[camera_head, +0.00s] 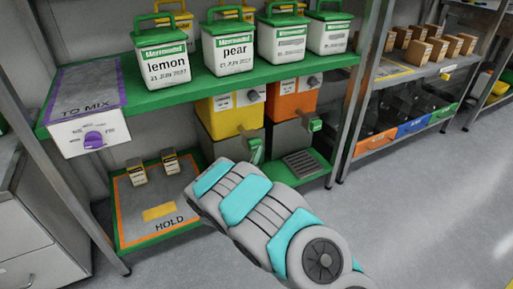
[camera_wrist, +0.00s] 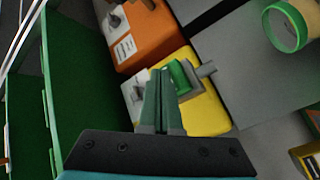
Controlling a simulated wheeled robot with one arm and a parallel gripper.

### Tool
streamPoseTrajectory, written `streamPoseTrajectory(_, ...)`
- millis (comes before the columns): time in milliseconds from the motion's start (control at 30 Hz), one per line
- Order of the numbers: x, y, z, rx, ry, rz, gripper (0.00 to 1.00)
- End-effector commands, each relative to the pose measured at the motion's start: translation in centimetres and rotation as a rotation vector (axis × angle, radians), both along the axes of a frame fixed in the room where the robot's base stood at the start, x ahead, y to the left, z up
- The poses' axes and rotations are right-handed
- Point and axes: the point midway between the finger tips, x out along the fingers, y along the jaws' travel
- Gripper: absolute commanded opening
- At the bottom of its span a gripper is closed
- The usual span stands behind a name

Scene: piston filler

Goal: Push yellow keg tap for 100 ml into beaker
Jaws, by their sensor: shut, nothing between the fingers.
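The yellow keg (camera_head: 228,117) stands on the shelf under the white bins, and its green tap (camera_head: 256,151) points out at the front. In the wrist view the yellow keg (camera_wrist: 206,108) lies beyond my fingers, with its green tap (camera_wrist: 181,76) just right of the fingertips. My gripper (camera_wrist: 161,73) is shut and empty, close to the tap; I cannot tell whether they touch. In the head view my arm hides the gripper. A cup-like clear container with a green rim (camera_wrist: 289,27), perhaps the beaker, shows at the upper right of the wrist view.
An orange keg (camera_head: 292,97) with its own green tap (camera_head: 314,125) stands right of the yellow one. Metal shelf posts flank the area.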

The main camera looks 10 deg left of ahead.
Motion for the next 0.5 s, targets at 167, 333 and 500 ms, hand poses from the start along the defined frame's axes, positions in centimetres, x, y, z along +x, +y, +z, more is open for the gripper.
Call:
streamPoseTrajectory(167, 0.16, 0.11, 0.00, 0.001, 0.000, 0.000, 0.00)
streamPoseTrajectory(333, 0.31, 0.22, 0.01, 0.001, 0.000, 0.000, 0.00)
streamPoseTrajectory(500, 0.47, 0.34, 0.01, 0.000, 0.000, 0.000, 0.00)
